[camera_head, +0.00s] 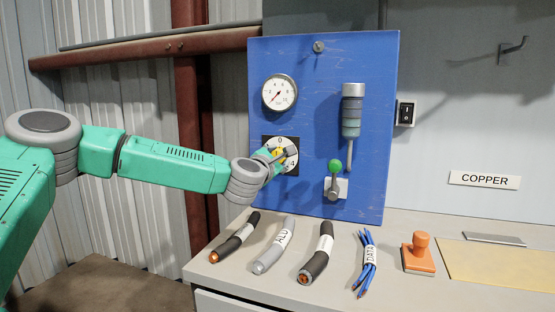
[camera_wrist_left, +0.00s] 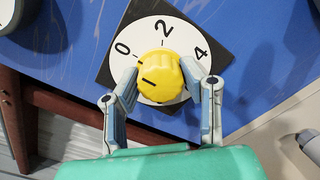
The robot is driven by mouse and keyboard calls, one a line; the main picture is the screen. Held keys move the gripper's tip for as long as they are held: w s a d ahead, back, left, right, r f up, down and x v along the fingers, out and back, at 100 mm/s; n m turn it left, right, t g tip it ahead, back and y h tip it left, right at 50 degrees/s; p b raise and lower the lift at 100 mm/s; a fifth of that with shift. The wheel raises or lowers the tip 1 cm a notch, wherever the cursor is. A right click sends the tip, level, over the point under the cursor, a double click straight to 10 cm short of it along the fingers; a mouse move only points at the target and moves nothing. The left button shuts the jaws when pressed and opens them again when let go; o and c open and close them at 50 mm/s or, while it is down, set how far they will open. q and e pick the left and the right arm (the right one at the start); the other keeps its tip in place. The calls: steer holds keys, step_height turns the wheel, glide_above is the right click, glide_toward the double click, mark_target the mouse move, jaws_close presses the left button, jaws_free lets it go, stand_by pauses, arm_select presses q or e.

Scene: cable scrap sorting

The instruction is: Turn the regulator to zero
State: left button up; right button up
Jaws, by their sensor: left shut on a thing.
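The regulator is a yellow knob (camera_wrist_left: 165,74) on a white dial (camera_wrist_left: 181,32) marked 0, 2 and 4, set on a black square plate (camera_head: 267,141) on the blue panel (camera_head: 310,110). My left gripper (camera_wrist_left: 161,77) is shut on the knob, one finger on each side; in the head view the gripper (camera_head: 278,155) covers most of the knob. A short black line on the knob points to the left in the wrist view, somewhat below the 0; its exact setting is hard to tell. My right gripper is not in view.
The panel also carries a round gauge (camera_head: 279,92), a grey-teal cylinder (camera_head: 351,115) and a green-knobbed lever (camera_head: 335,167). Below, the bench holds several cable pieces (camera_head: 273,246) and an orange stamp (camera_head: 418,255). A black switch (camera_head: 405,113) is on the wall to the right.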

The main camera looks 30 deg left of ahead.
arm_select(q)
steer(key=shift+f, duration=0.45)
steer(key=o, duration=1.1)
steer(key=shift+o, duration=0.2)
steer(key=shift+w+r, duration=0.1)
steer(key=shift+r, duration=0.1)
steer(key=v, duration=1.2)
